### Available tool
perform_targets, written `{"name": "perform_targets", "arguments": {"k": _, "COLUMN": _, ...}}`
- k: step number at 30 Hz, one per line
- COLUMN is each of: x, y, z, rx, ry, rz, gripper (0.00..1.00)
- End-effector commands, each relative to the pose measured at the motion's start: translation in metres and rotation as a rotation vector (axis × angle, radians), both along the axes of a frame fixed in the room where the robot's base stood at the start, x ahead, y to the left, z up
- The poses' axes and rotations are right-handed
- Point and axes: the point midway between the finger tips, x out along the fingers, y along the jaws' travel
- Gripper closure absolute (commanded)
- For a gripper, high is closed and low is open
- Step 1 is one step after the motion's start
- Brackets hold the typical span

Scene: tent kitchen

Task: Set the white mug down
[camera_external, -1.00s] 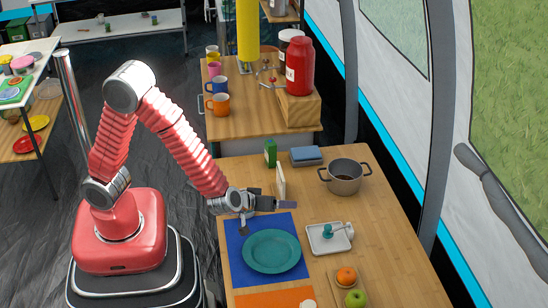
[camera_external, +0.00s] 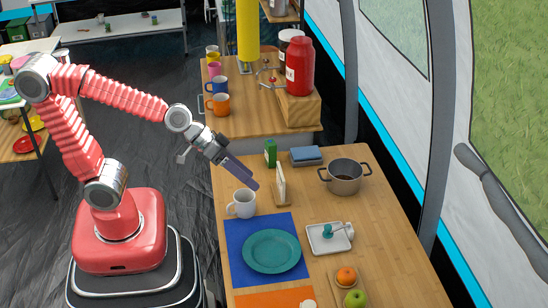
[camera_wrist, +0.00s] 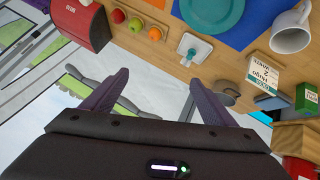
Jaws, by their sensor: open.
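The white mug (camera_external: 242,204) stands upright on the wooden table, just behind the blue mat (camera_external: 236,235), with its handle to the left. The mug also shows at the upper right of the wrist view (camera_wrist: 291,32). My gripper (camera_external: 250,180) is above and behind the mug, apart from it. In the wrist view my gripper (camera_wrist: 158,85) has its two fingers spread wide, with nothing between them.
A teal plate (camera_external: 271,251) lies on the blue mat. An upright card (camera_external: 280,187) stands right of the mug. A grey pot (camera_external: 345,176), a green box (camera_external: 270,153) and a white tray (camera_external: 329,238) are on the same table. Several mugs stand on the table behind.

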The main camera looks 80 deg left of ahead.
Motion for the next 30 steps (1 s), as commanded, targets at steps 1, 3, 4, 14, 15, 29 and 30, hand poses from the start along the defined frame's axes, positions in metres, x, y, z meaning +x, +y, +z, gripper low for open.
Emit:
{"name": "perform_targets", "arguments": {"k": 1, "x": -0.013, "y": 0.007, "z": 0.004, "rx": 0.029, "ry": 0.01, "rz": -0.021, "gripper": 0.21}}
{"name": "perform_targets", "arguments": {"k": 3, "x": -0.033, "y": 0.017, "z": 0.006, "rx": 0.075, "ry": 0.037, "rz": -0.051, "gripper": 0.21}}
{"name": "perform_targets", "arguments": {"k": 4, "x": -0.042, "y": 0.022, "z": 0.006, "rx": 0.096, "ry": 0.05, "rz": -0.062, "gripper": 0.21}}
{"name": "perform_targets", "arguments": {"k": 14, "x": -0.132, "y": 0.088, "z": 0.003, "rx": 0.342, "ry": 0.205, "rz": -0.096, "gripper": 0.21}}
{"name": "perform_targets", "arguments": {"k": 15, "x": -0.139, "y": 0.094, "z": 0.002, "rx": 0.361, "ry": 0.219, "rz": -0.093, "gripper": 0.21}}
{"name": "perform_targets", "arguments": {"k": 29, "x": -0.151, "y": 0.103, "z": 0.001, "rx": 0.392, "ry": 0.245, "rz": -0.088, "gripper": 0.21}}
{"name": "perform_targets", "arguments": {"k": 30, "x": -0.151, "y": 0.103, "z": 0.001, "rx": 0.392, "ry": 0.245, "rz": -0.088, "gripper": 0.21}}
